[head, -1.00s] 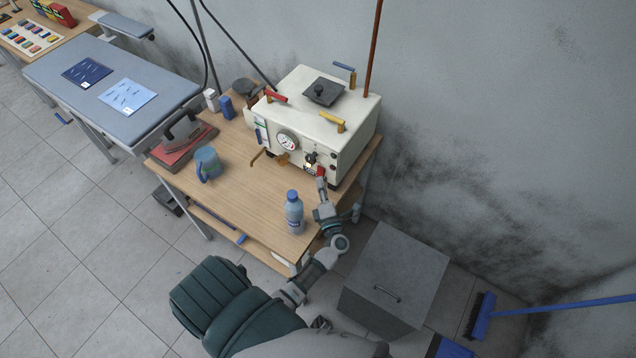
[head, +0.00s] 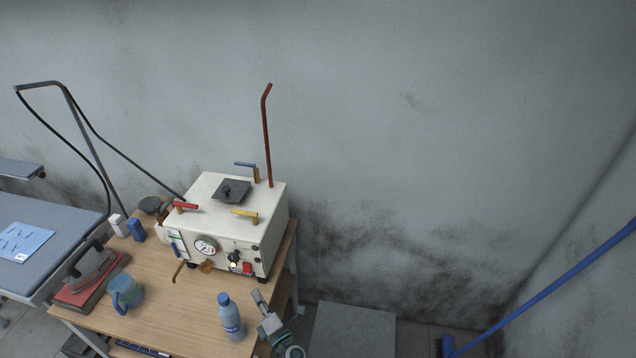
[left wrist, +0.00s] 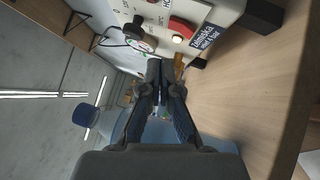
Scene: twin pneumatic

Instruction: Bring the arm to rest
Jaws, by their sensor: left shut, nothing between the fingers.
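My left gripper (head: 258,296) is in front of the cream steam box (head: 215,215), to the right of the water bottle (head: 231,318). Its fingers are shut together with nothing between them, as the left wrist view (left wrist: 160,70) shows. The fingertips are apart from the box's front panel. The panel carries a red switch (head: 247,268), a round gauge (head: 205,246) and a black knob (head: 234,256). The red switch also shows in the left wrist view (left wrist: 181,27), with a small lit lamp beside it. My right gripper is not in view.
The wooden table (head: 185,305) also holds a blue mug (head: 126,294) and an iron (head: 92,265) on a red pad. A grey box (head: 352,330) stands on the floor to the right. A blue broom handle (head: 550,290) is farther right.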

